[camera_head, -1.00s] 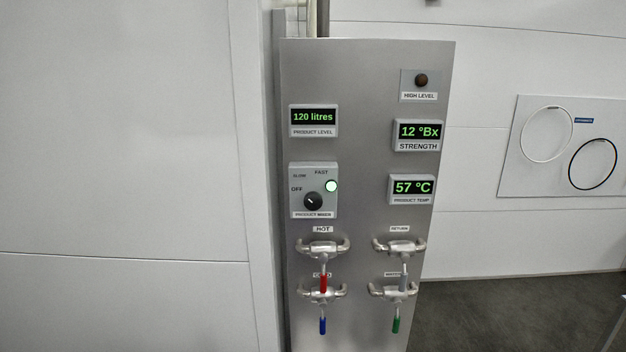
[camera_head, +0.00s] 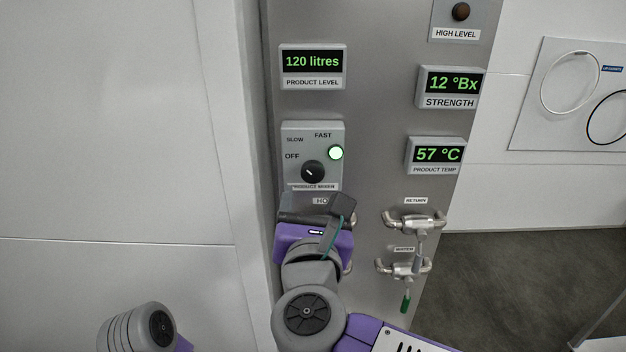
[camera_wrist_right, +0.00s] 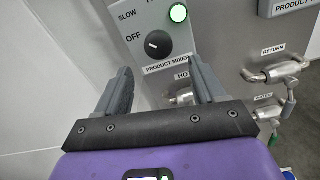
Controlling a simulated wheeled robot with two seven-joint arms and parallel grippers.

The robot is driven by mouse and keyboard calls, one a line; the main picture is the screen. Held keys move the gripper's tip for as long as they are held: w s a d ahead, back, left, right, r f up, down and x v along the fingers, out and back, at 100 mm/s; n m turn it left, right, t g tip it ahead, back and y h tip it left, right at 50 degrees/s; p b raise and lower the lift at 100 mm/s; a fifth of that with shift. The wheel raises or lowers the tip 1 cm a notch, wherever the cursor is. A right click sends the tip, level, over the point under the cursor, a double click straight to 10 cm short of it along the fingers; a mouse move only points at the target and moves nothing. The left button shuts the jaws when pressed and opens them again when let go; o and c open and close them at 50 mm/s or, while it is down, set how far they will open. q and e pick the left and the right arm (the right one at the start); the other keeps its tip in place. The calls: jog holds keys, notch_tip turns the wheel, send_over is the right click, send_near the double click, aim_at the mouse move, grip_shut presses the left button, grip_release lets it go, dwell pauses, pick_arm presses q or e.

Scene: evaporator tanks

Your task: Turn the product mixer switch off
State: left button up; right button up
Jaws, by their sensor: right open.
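The product mixer switch is a black round knob (camera_head: 312,172) on a grey plate (camera_head: 333,181) marked OFF, SLOW and FAST. Its white mark points to the upper left, toward the OFF side; I cannot tell its exact setting. The green lamp (camera_head: 336,153) on the plate is lit. My right gripper (camera_head: 316,205) is just below the plate, in front of the HOT label. In the right wrist view the open, empty right gripper (camera_wrist_right: 162,80) has its fingers apart, with the knob (camera_wrist_right: 158,44) beyond and between them, not touched. My left gripper is not in view.
The steel panel (camera_head: 385,110) also carries displays for product level (camera_head: 313,62), strength (camera_head: 451,82) and temperature (camera_head: 437,153). The return valve (camera_head: 414,221) and water valve (camera_head: 403,267) are right of my arm. My arm hides the left valves. White wall is left.

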aim_at(312, 176)
jog(key=w, duration=0.2)
jog(key=w+p, duration=0.1)
jog(key=w, duration=0.3)
jog(key=shift+r+p, duration=0.35)
jog(key=shift+p, duration=0.05)
jog(key=shift+w+f, duration=0.1)
jog(key=shift+w, duration=0.3)
jog(key=shift+c, duration=0.3)
jog(key=c, duration=1)
